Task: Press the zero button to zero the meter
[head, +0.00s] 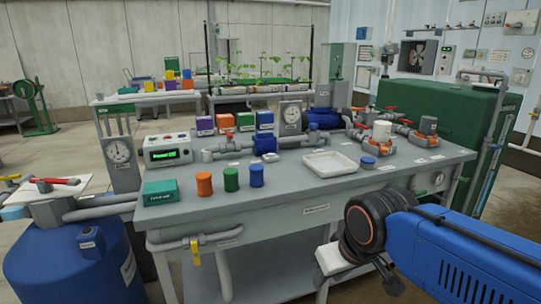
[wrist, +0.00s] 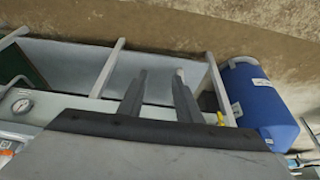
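The meter (head: 168,149) is a pale box with a lit green display at the left back of the grey bench. Small coloured buttons show on its top; I cannot read which one is the zero button. In the wrist view my gripper (wrist: 161,76) has two grey fingers standing apart with nothing between them. It points down past the bench towards the floor, far from the meter. In the head view my arm is at the lower right, in front of the bench; the fingers cannot be made out there. The meter is not in the wrist view.
On the bench (head: 290,208) stand a teal box (head: 160,192), orange, green and blue cups, a white tray (head: 329,163), pipes and a blue pump (head: 265,144). A blue tank (head: 75,265) stands at left. A yellow-handled valve (head: 194,250) sits on the bench front.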

